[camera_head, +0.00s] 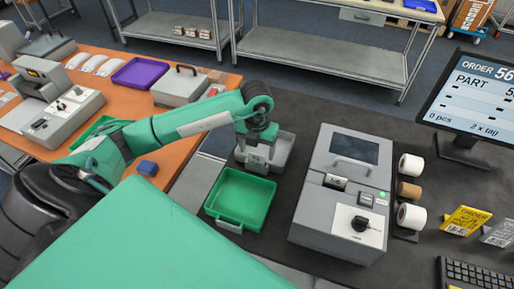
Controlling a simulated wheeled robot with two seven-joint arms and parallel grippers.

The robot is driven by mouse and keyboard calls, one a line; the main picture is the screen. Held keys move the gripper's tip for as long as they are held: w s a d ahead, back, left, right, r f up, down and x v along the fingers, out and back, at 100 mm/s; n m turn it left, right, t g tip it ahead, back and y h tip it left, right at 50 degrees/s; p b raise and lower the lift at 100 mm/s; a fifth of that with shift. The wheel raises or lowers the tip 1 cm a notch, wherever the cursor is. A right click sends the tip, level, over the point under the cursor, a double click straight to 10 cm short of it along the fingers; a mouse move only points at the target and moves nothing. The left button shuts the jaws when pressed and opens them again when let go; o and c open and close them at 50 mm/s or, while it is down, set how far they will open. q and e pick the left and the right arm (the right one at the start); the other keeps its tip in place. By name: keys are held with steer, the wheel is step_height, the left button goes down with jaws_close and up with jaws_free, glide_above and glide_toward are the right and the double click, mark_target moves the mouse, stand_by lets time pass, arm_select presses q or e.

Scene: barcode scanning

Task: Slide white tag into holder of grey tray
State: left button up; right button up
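The grey tray (286,152) stands on the dark counter, behind the green tray and left of the grey machine. My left gripper (257,160) points down at the front left part of the grey tray and covers some of it. A small pale patch shows at the fingertips, but I cannot tell whether it is the white tag, the tray's holder or part of the gripper. Whether the fingers are open or shut is too small to tell. The holder is not clearly visible. My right gripper is not in view.
The green tray (240,198) stands empty in front of the grey tray. The grey machine (345,190) with a dark screen is to the right, with several rolls (410,166) beside it. A monitor (480,98), yellow card (466,220) and keyboard (478,273) are further right.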

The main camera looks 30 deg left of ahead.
mark_target(257, 155)
arm_select(q)
steer(key=shift+r, duration=0.3)
step_height(257, 155, up, 13)
steer(key=b, duration=0.2)
steer(key=shift+b, duration=0.3)
stand_by(0.5)
